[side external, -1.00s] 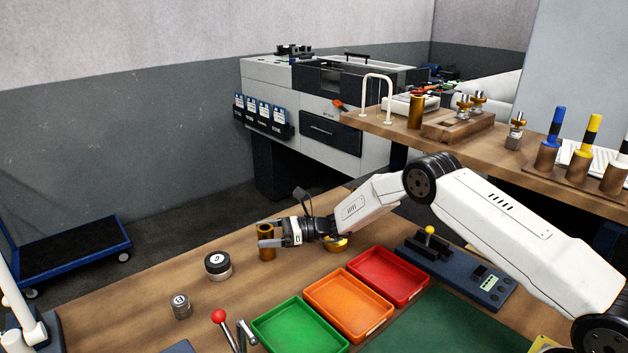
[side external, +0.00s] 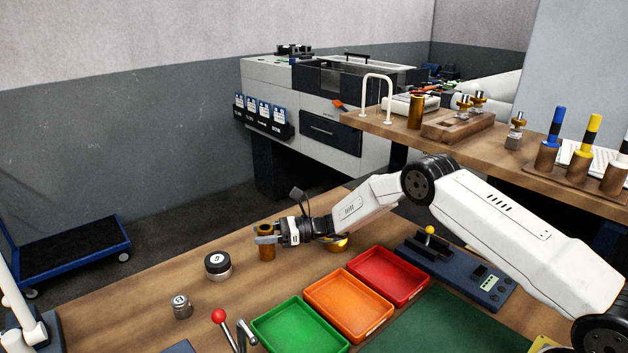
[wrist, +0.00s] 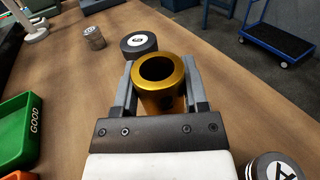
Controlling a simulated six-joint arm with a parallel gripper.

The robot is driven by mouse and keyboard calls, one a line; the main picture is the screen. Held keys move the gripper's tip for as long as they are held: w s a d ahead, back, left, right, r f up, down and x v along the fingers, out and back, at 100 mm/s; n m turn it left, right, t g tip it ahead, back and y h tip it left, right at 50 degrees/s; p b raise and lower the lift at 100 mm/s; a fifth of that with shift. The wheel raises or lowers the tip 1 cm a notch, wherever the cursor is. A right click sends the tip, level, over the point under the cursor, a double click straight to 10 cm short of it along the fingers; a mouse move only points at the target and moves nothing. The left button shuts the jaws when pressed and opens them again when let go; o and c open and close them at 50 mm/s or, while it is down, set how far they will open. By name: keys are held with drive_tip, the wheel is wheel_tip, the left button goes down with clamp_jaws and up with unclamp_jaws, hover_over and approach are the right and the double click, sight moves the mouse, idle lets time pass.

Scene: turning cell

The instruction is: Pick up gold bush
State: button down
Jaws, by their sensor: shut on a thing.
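The gold bush (side external: 267,251) is a hollow gold cylinder standing upright on the wooden bench (side external: 150,285). In the wrist view the bush (wrist: 161,100) sits between the two grey fingers, its open bore facing up. My gripper (side external: 266,240) reaches it from the right in the side view, and its fingers are closed on both sides of it. The gripper also shows in the wrist view (wrist: 160,80). The bush's lower part is partly hidden by the gripper in the wrist view.
A black-topped cylinder (side external: 217,265) and a smaller metal one (side external: 181,306) stand left of the bush. Green (side external: 298,330), orange (side external: 350,304) and red (side external: 388,276) trays lie nearer. A red-knobbed lever (side external: 219,316) stands by the green tray. Another gold part (side external: 338,244) sits beneath my wrist.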

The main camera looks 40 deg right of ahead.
drive_tip(key=shift+r, duration=0.2)
drive_tip(key=shift+r, duration=0.8)
drive_tip(key=s+d+r, duration=0.1)
drive_tip(key=s+r, duration=1)
drive_tip(key=s, duration=0.3)
drive_tip(key=shift+d, duration=0.35)
drive_tip(key=shift+r, duration=0.15)
